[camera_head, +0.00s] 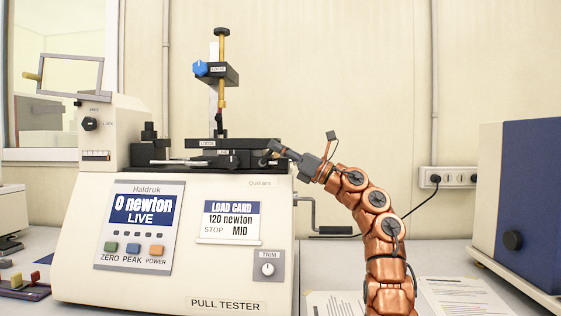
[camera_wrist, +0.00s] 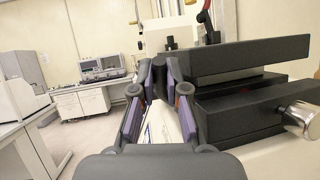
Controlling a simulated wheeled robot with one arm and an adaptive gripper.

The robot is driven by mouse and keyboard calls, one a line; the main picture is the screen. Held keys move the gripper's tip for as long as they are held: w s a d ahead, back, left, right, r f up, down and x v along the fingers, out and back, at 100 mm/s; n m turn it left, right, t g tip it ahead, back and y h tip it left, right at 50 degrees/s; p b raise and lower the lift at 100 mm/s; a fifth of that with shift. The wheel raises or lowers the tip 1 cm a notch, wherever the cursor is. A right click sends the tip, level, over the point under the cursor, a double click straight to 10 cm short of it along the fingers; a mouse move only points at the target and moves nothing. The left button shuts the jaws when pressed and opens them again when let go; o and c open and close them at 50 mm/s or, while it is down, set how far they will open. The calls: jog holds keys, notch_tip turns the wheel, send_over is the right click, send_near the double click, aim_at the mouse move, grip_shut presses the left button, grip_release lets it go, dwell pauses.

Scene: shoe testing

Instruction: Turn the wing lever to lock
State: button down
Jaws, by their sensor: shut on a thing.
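My gripper (camera_head: 277,150) is at the right end of the dark clamp (camera_head: 240,144) on top of the pull tester. In the wrist view my gripper's two fingers (camera_wrist: 160,72) close on a small black upright piece (camera_wrist: 160,82), which looks like the wing lever. The fingers hide its sides, and its turn angle is hard to tell. The clamp's thick black jaws (camera_wrist: 250,62) lie just right of my fingers in the wrist view. A small white label (camera_head: 207,143) sits on the clamp's front; its text is too small to read surely.
The pull tester (camera_head: 75,235) reads 0 newton, LIVE. A post (camera_head: 221,95) with a blue knob (camera_head: 200,68) rises behind the clamp. A silver knob (camera_wrist: 302,120) juts out in the wrist view. A crank (camera_head: 325,228) sticks out right. A blue-and-white box (camera_head: 520,200) stands far right.

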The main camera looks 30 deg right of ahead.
jog(key=shift+s+d+f+m+t+y+b, duration=0.15)
jog(key=shift+f+t+y+b, duration=0.15)
jog(key=shift+b, duration=0.25)
jog(key=shift+w+d+f+m+t+y+b, duration=0.1)
jog(key=shift+f+m+t+b, duration=0.1)
jog(key=shift+t+b, duration=0.25)
jog(key=shift+s+r+t+b, duration=0.1)
jog(key=shift+t+b, duration=0.15)
jog(key=shift+b, duration=0.05)
jog(key=c, duration=1.4)
grip_release()
jog(key=shift+c, duration=0.2)
jog(key=shift+r, duration=0.15)
